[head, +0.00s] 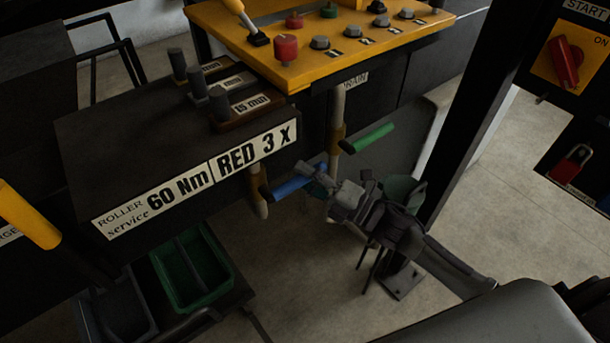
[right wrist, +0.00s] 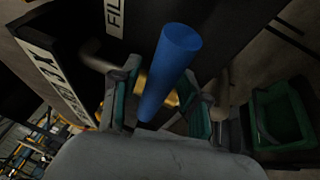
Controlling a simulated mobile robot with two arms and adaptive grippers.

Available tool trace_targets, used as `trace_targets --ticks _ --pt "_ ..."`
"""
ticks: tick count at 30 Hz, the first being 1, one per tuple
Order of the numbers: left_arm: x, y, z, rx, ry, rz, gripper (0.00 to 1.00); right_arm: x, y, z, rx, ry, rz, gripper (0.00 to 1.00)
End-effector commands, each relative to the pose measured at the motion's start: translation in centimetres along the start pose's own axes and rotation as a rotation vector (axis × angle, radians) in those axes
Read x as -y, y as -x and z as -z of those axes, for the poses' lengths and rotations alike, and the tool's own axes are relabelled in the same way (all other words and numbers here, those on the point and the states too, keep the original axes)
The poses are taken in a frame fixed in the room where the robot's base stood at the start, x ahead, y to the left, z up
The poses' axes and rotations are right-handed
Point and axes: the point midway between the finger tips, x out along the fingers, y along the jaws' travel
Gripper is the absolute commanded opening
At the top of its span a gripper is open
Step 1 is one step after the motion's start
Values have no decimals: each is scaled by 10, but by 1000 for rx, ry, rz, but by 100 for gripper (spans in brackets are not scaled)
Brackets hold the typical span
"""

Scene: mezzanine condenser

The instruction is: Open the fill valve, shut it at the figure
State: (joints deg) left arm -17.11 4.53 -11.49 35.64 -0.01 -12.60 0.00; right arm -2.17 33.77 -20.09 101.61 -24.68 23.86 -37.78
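The fill valve's blue lever handle (head: 293,188) sticks out to the right from a pipe under the dark bench. It also shows in the right wrist view (right wrist: 168,72), near a partly seen FILL label (right wrist: 115,14). My right gripper (head: 325,187) is at the free end of the blue handle. In the right wrist view its two green-padded fingers (right wrist: 160,103) stand apart, one on each side of the handle, with a gap visible, so it looks open around it. No gauge or level figure can be made out. My left gripper is not in view.
A green-handled valve (head: 368,138) under the DRAIN label is just above and behind my right gripper. A yellow control panel (head: 300,60) with knobs is above. Green (head: 222,285) and dark bins are below left. A dark post (head: 470,110) stands at right.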

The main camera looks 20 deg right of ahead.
Motion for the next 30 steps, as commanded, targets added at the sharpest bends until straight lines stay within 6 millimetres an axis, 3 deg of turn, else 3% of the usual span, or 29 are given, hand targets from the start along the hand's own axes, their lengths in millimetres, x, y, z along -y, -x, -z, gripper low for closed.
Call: trace_targets --ticks 1,7,20,30 --pt "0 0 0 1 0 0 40 0 0 0 0 0 0 32" --pt "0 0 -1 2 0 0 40 0 0 0 0 0 0 0" --pt "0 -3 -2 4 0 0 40 2 1 0 3 -15 -6 0" --pt "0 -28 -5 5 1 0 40 21 4 3 38 -171 -71 0"
